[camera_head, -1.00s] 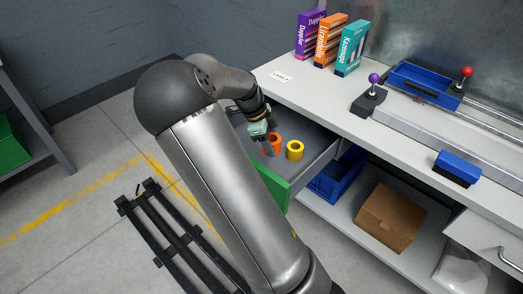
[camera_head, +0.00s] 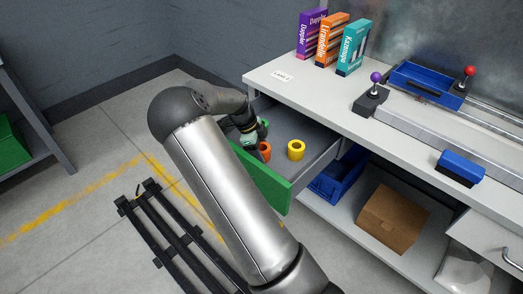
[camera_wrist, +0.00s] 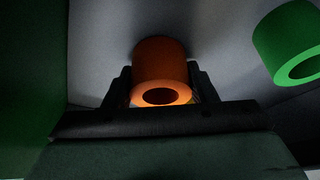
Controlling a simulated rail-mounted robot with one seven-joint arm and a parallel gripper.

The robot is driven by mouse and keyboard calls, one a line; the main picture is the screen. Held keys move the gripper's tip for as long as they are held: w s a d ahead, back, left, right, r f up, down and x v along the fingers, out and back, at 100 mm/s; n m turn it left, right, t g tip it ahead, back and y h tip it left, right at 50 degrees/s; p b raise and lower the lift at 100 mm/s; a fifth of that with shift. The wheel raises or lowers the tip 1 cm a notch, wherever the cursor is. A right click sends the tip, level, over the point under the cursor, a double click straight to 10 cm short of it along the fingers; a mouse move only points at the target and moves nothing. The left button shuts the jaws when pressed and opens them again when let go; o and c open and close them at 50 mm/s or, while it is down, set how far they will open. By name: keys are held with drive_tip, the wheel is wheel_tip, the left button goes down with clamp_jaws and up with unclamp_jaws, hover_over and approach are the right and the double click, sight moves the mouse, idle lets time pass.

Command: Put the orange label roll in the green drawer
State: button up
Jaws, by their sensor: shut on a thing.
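The green-fronted drawer (camera_head: 262,180) is pulled open under the white bench, with a grey inside. The orange label roll (camera_head: 264,152) is inside the drawer, near its green front. My gripper (camera_head: 256,150) reaches down into the drawer and is shut on the orange roll. In the wrist view the orange roll (camera_wrist: 160,72) sits between the two dark fingers (camera_wrist: 161,88). I cannot tell for sure whether it touches the drawer floor. A yellow roll (camera_head: 296,150) stands in the drawer to the right. A green roll (camera_head: 263,127), also in the wrist view (camera_wrist: 290,45), is behind my gripper.
Purple, orange and teal boxes (camera_head: 332,42) stand on the bench (camera_head: 300,90). A blue tray (camera_head: 425,82), ball-topped levers and a blue block (camera_head: 459,166) lie further right. A blue bin (camera_head: 340,175) and cardboard box (camera_head: 392,217) are on the shelf below.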

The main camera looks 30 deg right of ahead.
drive_tip(key=shift+f, duration=0.1)
drive_tip(key=o, duration=1)
drive_tip(key=p+v, duration=0.1)
drive_tip(key=v, duration=1)
drive_tip(key=s+a+r+n+y, duration=0.1)
drive_tip(key=s+a+n, duration=0.3)
drive_tip(key=s+n, duration=0.4)
drive_tip(key=s+a+r+n+t+y, duration=0.1)
drive_tip(key=s+a+n, duration=0.3)
drive_tip(key=s+n, duration=0.5)
drive_tip(key=s+a+r+n+t+y, duration=0.1)
drive_tip(key=s+a+r+n, duration=0.2)
drive_tip(key=s+n, duration=0.5)
drive_tip(key=shift+s+a+r+y, duration=0.1)
drive_tip(key=shift+s+a, duration=0.15)
drive_tip(key=shift+s, duration=0.9)
drive_tip(key=shift+s+a+f+y, duration=0.1)
drive_tip(key=shift+s+a, duration=0.15)
drive_tip(key=shift+s, duration=0.9)
drive_tip(key=shift+s+a+r+y, duration=0.1)
drive_tip(key=shift+s+a, duration=0.15)
drive_tip(key=shift+s, duration=0.9)
